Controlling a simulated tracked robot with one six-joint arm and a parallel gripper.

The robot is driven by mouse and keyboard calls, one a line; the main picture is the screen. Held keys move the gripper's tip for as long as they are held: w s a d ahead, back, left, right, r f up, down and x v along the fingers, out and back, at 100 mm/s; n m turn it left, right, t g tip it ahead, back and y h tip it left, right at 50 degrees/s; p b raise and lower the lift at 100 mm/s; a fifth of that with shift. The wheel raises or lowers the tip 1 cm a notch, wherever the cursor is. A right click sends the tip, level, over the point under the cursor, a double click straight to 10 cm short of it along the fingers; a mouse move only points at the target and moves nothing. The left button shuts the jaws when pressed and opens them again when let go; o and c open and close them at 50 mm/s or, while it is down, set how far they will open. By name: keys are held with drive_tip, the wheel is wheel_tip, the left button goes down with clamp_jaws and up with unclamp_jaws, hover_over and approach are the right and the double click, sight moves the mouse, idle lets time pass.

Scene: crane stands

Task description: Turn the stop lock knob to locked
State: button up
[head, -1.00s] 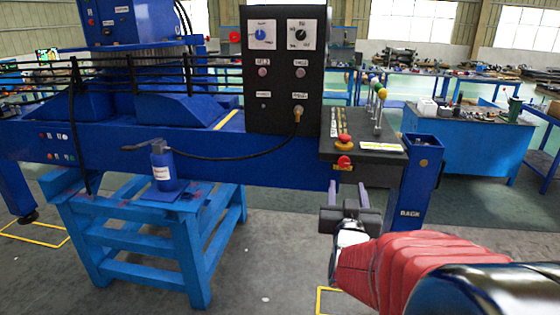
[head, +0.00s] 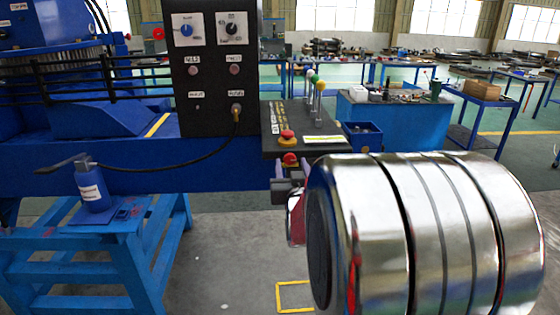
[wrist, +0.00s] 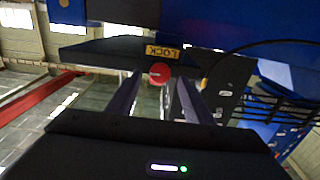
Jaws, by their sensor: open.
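The stop lock knob (head: 290,159) is a small red knob on the front of the dark console, below the red-topped button on a yellow base. In the wrist view the red knob (wrist: 159,72) shows a faint pale mark, and a yellow LOCK label (wrist: 162,51) sits beside it. My gripper (wrist: 159,82) is open, with one finger on each side of the knob in that view. The gap in depth between fingertips and knob is hard to judge. In the head view my gripper (head: 291,172) is just below the knob, partly hidden by my arm.
The red-topped button (head: 287,137) and several lever handles with coloured balls (head: 317,85) stand on the console top (head: 296,142). A black panel (head: 218,65) with dials rises to the left. A blue bottle jack (head: 92,187) stands on a blue frame further left.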

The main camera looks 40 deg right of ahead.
drive_tip(key=shift+x, duration=1.05)
drive_tip(key=shift+a, duration=0.1)
drive_tip(key=shift+c, duration=0.6)
drive_tip(key=c, duration=0.9)
